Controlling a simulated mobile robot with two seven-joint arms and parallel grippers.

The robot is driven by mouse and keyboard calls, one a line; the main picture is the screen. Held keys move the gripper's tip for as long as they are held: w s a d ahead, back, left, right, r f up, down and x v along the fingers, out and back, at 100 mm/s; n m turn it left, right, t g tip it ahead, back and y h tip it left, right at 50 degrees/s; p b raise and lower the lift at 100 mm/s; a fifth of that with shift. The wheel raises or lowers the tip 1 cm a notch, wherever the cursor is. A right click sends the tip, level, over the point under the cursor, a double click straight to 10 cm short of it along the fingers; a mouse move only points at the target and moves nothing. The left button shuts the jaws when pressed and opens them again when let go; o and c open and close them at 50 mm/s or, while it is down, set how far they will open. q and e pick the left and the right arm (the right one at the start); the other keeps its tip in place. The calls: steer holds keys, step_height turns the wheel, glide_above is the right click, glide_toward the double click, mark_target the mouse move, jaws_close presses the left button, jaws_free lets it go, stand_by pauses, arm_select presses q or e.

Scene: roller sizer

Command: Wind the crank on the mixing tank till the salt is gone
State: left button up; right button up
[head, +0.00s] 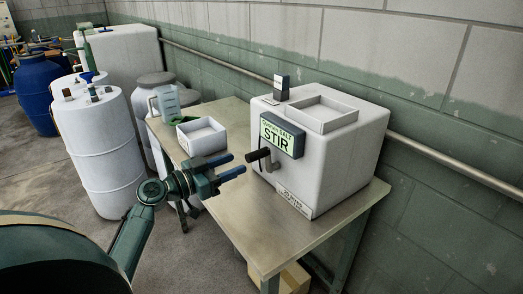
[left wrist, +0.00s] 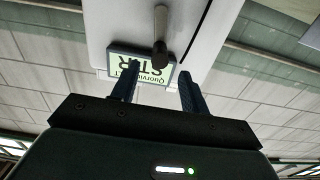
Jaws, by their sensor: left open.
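The mixing tank (head: 335,160) is a white box on the table, with a square opening in its top and a green display (head: 281,137) reading STIR. A crank (head: 262,157) with a dark handle sticks out of its front below the display. My left gripper (head: 238,164) is open and empty, its blue fingers pointing at the crank from a short distance. In the left wrist view the crank (left wrist: 160,40) shows beyond the fingertips, near the upside-down display. The salt is not visible inside the tank. My right gripper is out of view.
A metal-topped table (head: 262,238) carries the tank, an open white bin (head: 202,138) and a clear jug (head: 167,101). White barrels (head: 98,150) and a blue drum (head: 42,90) stand at the left. A pipe (head: 440,158) runs along the wall behind. A cardboard box (head: 292,279) lies under the table.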

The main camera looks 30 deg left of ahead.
mark_target(260, 154)
arm_select(q)
steer(key=p+x, duration=0.2)
steer(key=x, duration=0.7)
steer(key=shift+w+d, duration=0.15)
steer(key=shift+w, duration=0.05)
steer(key=shift+c, duration=0.4)
steer(key=c, duration=0.9)
